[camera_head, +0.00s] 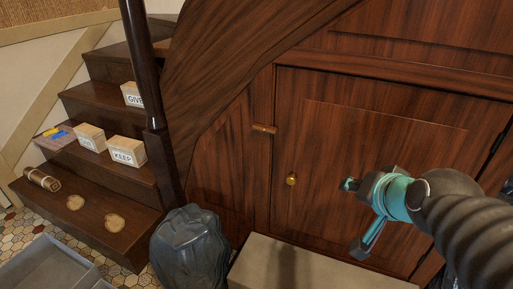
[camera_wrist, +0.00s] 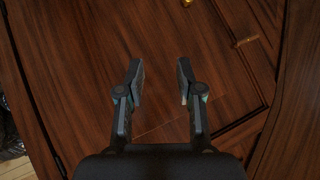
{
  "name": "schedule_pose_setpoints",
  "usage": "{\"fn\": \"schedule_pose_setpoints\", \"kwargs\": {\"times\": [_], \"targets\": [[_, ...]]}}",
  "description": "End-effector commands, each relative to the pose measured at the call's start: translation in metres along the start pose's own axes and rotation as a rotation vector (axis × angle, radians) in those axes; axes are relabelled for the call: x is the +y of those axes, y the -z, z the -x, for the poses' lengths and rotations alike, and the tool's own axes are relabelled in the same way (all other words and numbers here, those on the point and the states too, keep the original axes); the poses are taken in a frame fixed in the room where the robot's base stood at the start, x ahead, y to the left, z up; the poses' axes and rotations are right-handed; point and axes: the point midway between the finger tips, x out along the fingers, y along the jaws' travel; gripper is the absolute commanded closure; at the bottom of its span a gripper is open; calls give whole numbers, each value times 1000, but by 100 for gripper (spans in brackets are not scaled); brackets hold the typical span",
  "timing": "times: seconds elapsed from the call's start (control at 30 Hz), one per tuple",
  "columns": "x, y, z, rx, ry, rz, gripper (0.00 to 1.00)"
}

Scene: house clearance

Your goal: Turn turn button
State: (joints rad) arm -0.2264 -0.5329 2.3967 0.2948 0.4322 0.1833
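The turn button (camera_head: 264,128) is a small wooden bar lying level across the left edge of the cupboard door (camera_head: 370,150) under the stairs. It also shows in the wrist view (camera_wrist: 246,41) at the upper right. A round brass knob (camera_head: 291,180) sits on the door below the turn button, and shows at the top edge of the wrist view (camera_wrist: 187,2). My gripper (camera_head: 352,215) is in front of the door, to the right of and below the knob. In the wrist view its two fingers (camera_wrist: 160,82) stand apart with nothing between them. It is apart from the turn button.
A beige box (camera_head: 310,268) stands on the floor before the door, beside a dark filled bag (camera_head: 190,248). Stairs (camera_head: 95,200) at left hold labelled blocks (camera_head: 127,150) and small items. A grey bin (camera_head: 50,268) is at the lower left. A dark post (camera_head: 150,90) rises beside the stairs.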

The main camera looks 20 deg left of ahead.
Motion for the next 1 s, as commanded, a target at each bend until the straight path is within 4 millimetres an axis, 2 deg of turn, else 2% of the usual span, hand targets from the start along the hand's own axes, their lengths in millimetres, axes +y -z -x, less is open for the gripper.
{"fn": "schedule_pose_setpoints", "kwargs": {"times": [0.03,0.23,0.37,0.5,0.7,0.83,1.0], "targets": [[-25,10,-21,39,64,-66,64],[-114,52,-75,219,272,-393,64],[-162,61,-106,319,371,-626,64],[-198,52,-134,434,432,-869,64],[-223,15,-158,601,465,-1129,64],[-229,-6,-162,684,472,-1218,64],[-230,-17,-162,738,475,-1263,64]]}}
